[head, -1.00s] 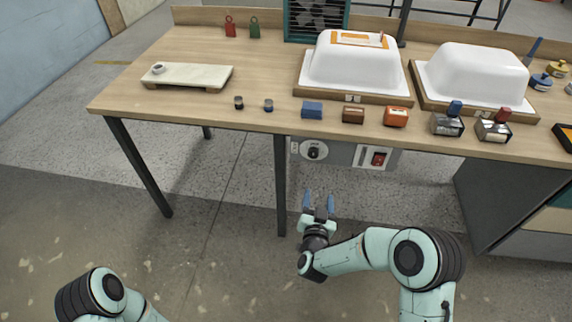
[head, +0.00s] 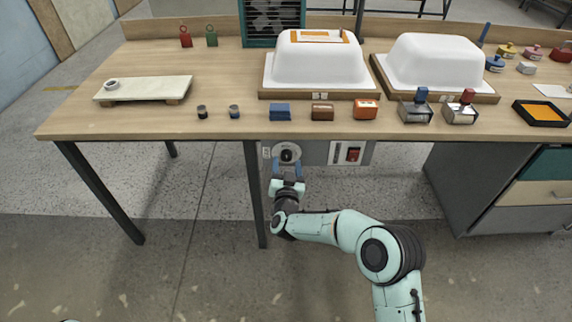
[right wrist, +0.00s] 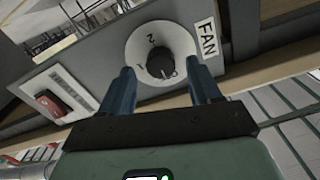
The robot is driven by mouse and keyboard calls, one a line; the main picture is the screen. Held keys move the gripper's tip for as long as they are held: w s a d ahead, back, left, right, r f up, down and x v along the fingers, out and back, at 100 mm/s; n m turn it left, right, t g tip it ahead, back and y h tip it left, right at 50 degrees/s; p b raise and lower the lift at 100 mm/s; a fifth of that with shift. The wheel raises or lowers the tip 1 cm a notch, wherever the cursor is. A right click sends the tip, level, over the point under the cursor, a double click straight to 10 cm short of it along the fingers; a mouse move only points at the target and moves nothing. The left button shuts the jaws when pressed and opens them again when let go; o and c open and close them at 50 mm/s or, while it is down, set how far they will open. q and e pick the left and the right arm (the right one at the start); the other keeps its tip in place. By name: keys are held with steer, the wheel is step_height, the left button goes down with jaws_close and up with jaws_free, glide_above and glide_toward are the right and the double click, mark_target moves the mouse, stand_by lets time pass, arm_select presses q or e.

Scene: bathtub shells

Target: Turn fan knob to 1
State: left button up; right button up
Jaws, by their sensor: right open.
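The fan knob (head: 287,154) is a small dark knob on a white round dial, on the grey panel under the table's front edge. In the right wrist view the knob (right wrist: 160,63) sits on the dial with marks 0, 1 and 2, beside a FAN label (right wrist: 207,39). The knob's pointer appears to face the 0 side. My right gripper (head: 287,168) is open just in front of the dial. In the wrist view its blue fingers (right wrist: 160,77) appear on either side of the knob, with gaps and no visible contact. My left gripper is out of view.
A red switch (head: 353,154) is on the same panel, right of the dial in the head view. The table's front edge (head: 220,131) overhangs the panel. A table leg (head: 255,200) stands just left of my right gripper. A fan (head: 272,20) stands at the table's back.

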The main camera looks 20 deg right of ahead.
steer(key=shift+x, duration=0.9)
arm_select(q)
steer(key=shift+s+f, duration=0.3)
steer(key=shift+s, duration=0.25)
arm_select(e)
steer(key=c, duration=1)
steer(key=shift+c, duration=0.2)
